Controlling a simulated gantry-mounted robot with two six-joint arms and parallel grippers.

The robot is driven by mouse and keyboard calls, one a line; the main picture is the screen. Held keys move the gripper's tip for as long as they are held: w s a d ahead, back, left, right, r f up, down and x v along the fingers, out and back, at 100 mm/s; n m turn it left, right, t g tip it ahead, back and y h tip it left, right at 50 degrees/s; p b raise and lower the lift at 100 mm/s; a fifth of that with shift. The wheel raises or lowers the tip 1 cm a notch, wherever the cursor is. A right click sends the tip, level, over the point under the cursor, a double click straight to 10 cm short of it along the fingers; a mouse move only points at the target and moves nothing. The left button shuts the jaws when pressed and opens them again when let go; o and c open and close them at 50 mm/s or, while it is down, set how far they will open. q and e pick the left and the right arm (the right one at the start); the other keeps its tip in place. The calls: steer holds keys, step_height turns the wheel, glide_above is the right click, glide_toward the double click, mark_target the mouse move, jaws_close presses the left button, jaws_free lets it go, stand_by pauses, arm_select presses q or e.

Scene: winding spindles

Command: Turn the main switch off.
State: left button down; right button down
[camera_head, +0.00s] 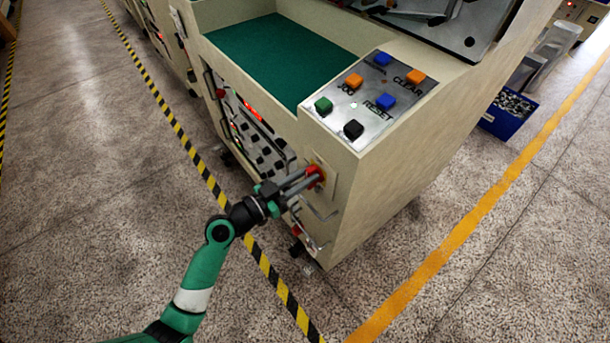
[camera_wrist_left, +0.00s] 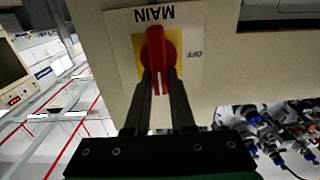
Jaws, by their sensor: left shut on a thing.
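The main switch is a red rotary knob (camera_wrist_left: 158,48) on a yellow square plate (camera_wrist_left: 188,62), on the side of the cream machine. In the left wrist view the label MAIN appears upside down above it and OFF at its right. The knob also shows in the head view (camera_head: 316,172). My left gripper (camera_wrist_left: 160,82) is shut on the knob, with its two dark fingers on either side of its grip. The grip points roughly down in the left wrist view, between the fingers, which hide part of it. My right gripper is in neither view.
A silver panel (camera_head: 371,97) with blue, orange, green and black buttons sits on top of the machine. A control panel (camera_head: 252,135) with a red display is on the side. A blue crate (camera_head: 507,115) stands on the floor at right. Open floor lies around.

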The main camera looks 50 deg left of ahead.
arm_select(q)
steer(key=shift+n, duration=0.3)
steer(key=n, duration=0.4)
steer(key=a+n+p, duration=0.1)
steer(key=n, duration=0.3)
steer(key=f+n+p, duration=0.1)
steer(key=n, duration=0.3)
steer(key=shift+w+a+n, duration=0.1)
steer(key=shift+a+n, duration=0.2)
steer(key=shift+a, duration=0.05)
steer(key=n, duration=0.2)
steer(key=f+n+p, duration=0.1)
steer(key=n, duration=0.1)
steer(key=shift+a+n, duration=0.1)
steer(key=shift+n, duration=0.3)
steer(key=c, duration=0.8)
jaws_free()
steer(key=shift+o, duration=0.2)
